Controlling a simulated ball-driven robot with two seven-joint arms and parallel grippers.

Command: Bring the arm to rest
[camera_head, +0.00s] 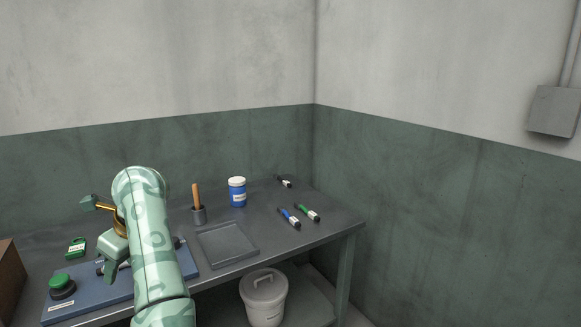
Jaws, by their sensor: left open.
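My pale green left arm rises from the bottom of the head view, bends at the top and comes down over the blue board on the bench. My left gripper (104,268) is at the end of that arm, low over the board, with its dark fingers open. I see nothing held between them, though the arm hides part of the area. My right gripper is not in view.
A lidded bin (264,300) stands below.

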